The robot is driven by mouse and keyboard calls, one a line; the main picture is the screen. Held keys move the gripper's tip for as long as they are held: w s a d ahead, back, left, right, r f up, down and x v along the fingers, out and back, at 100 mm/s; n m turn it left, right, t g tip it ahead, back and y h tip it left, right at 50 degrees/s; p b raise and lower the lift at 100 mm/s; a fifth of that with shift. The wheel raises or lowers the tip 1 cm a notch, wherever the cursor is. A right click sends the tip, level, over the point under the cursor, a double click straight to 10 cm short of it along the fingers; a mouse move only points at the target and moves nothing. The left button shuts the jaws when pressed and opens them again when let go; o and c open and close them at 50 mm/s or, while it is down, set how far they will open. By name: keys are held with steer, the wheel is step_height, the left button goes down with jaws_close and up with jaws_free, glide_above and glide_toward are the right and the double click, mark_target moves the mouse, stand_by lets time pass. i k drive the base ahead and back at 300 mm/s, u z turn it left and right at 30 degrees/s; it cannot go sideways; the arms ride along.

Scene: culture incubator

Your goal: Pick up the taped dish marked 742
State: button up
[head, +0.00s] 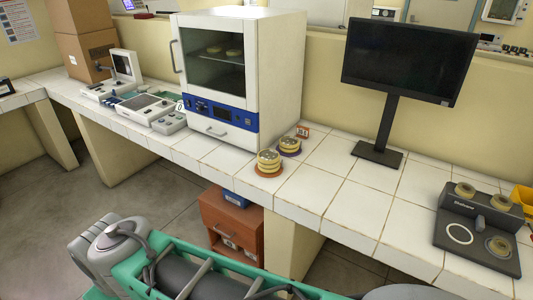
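A stack of round yellowish dishes (268,158) stands on an orange-brown round base at the counter's front edge, right of the incubator. A second stack (290,143) stands just behind it on a dark purple base. Two more dishes (233,53) sit on a shelf behind the incubator's glass door. Round dish-like items (465,190) also sit on the black device at the right. No number 742 is readable, and I cannot tell which dish is taped. My gripper is not in view; only grey and green parts of my body show at the bottom.
The white incubator (224,121) has its door closed. A small red tag (302,131) stands behind the stacks. A brown cabinet (228,215) is below.

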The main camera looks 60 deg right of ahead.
mark_target(265, 157)
steer(key=z, duration=0.65)
steer(key=i, duration=0.85)
steer(key=z, duration=0.75)
